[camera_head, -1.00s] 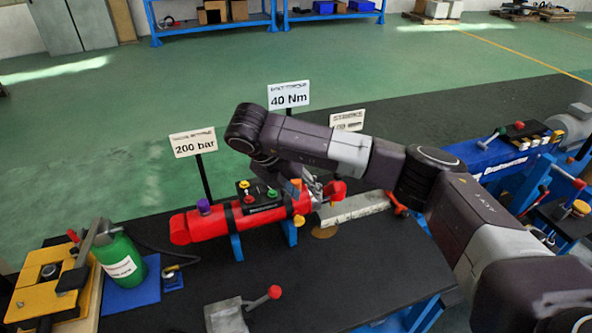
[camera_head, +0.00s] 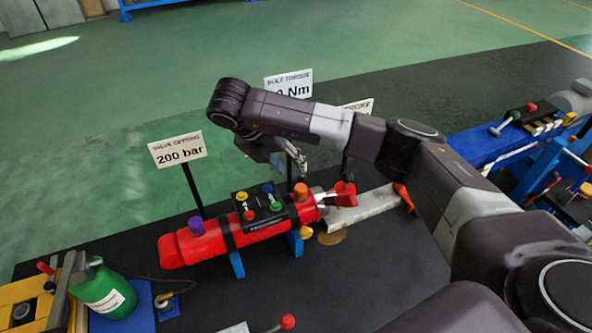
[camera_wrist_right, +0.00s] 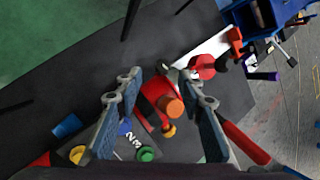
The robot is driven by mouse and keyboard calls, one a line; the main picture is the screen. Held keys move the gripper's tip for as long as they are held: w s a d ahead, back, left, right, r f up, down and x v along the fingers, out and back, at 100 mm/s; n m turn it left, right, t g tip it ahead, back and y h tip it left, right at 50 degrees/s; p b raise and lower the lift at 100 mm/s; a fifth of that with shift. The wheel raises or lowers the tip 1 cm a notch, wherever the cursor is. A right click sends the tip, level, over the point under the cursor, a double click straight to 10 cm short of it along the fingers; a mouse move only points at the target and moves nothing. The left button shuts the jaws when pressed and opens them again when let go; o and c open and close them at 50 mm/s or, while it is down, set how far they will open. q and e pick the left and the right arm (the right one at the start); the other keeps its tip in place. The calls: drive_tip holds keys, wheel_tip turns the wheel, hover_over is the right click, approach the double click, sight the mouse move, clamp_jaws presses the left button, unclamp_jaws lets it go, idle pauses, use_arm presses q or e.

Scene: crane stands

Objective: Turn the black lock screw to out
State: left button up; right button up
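A red cylinder (camera_head: 205,246) lies across blue supports on the black table. It carries a purple knob (camera_head: 196,226), an orange knob (camera_head: 301,191) and a black block with several small coloured knobs (camera_head: 270,208). I cannot pick out the black lock screw in either view. My right gripper (camera_head: 294,160) hangs above the cylinder's right end, apart from it. In the wrist view its two fingers (camera_wrist_right: 160,82) are spread with nothing between the pads, and the orange knob (camera_wrist_right: 169,107) shows below and between them. My left gripper is in neither view.
Signs on posts stand behind the cylinder, including the 200 bar sign (camera_head: 178,150). A green bottle (camera_head: 106,293) stands at the lower left. A pale bar (camera_head: 362,207) extends from the cylinder's right end. A blue unit (camera_head: 487,148) stands at the right.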

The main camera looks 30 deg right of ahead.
sight(301, 176)
drive_tip(key=f, duration=0.1)
drive_tip(key=d+f, duration=0.2)
drive_tip(key=shift+s+f, duration=0.1)
drive_tip(key=shift+s, duration=0.15)
drive_tip(key=shift+w+d+f+p, duration=0.2)
drive_tip(key=shift+d+f+p, duration=0.05)
drive_tip(key=shift+f, duration=0.2)
drive_tip(key=shift+w+d+f+p, duration=0.2)
drive_tip(key=shift+f, duration=0.25)
drive_tip(key=shift+d+f, duration=0.1)
drive_tip(key=shift+f, duration=0.1)
drive_tip(key=shift+s, duration=0.1)
clamp_jaws()
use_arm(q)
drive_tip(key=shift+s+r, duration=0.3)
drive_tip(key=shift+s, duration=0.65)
